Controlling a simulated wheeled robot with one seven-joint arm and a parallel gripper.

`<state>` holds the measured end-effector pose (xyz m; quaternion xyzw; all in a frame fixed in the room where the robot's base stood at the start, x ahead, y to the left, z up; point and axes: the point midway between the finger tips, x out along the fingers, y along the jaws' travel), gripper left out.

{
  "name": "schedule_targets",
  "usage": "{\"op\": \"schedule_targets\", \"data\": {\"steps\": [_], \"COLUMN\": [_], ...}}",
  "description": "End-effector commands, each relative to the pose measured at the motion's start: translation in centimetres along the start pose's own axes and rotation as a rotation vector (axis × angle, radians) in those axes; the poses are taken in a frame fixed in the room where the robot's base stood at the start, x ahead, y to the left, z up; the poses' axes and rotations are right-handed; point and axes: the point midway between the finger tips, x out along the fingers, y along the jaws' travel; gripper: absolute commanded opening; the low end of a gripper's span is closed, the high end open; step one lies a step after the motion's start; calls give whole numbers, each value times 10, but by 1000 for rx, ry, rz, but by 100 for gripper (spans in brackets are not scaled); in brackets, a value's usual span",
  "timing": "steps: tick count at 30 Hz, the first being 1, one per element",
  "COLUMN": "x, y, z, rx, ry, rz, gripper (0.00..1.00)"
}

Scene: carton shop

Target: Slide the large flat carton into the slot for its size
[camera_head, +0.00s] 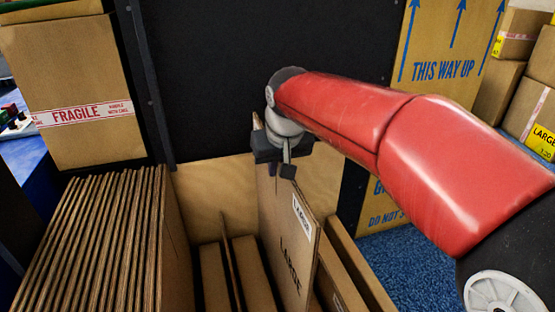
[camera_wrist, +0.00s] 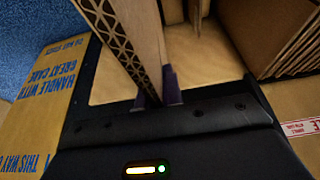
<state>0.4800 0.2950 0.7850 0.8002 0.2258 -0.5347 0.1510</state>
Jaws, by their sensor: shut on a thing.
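The large flat carton (camera_head: 283,230) stands upright on edge, with LARGE printed on its face and a white label near its top. My gripper (camera_head: 272,165) is shut on its upper far edge. In the wrist view the carton (camera_wrist: 115,38) shows edge-on with open corrugation, between the purple fingertips (camera_wrist: 158,98). The carton stands among upright flat cartons, between narrower ones (camera_head: 250,275) on its left and others (camera_head: 352,265) on its right. Its lower edge is out of the picture, so I cannot tell how deep it sits in a slot.
A dense stack of flat cartons (camera_head: 95,240) fills the left side. A plywood panel (camera_head: 205,200) and a black board (camera_head: 260,70) stand behind. A FRAGILE box (camera_head: 75,75) is at the upper left, a THIS WAY UP carton (camera_head: 440,70) at the right. Blue carpet (camera_head: 400,260) shows at right.

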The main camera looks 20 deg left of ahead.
Motion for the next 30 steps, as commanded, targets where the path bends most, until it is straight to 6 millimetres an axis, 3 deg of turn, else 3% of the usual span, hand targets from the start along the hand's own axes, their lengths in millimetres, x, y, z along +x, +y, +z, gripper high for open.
{"op": "schedule_targets", "data": {"steps": [30], "x": [79], "y": [0], "z": [33], "rx": [1], "ry": [1], "rz": [0], "gripper": [0]}}
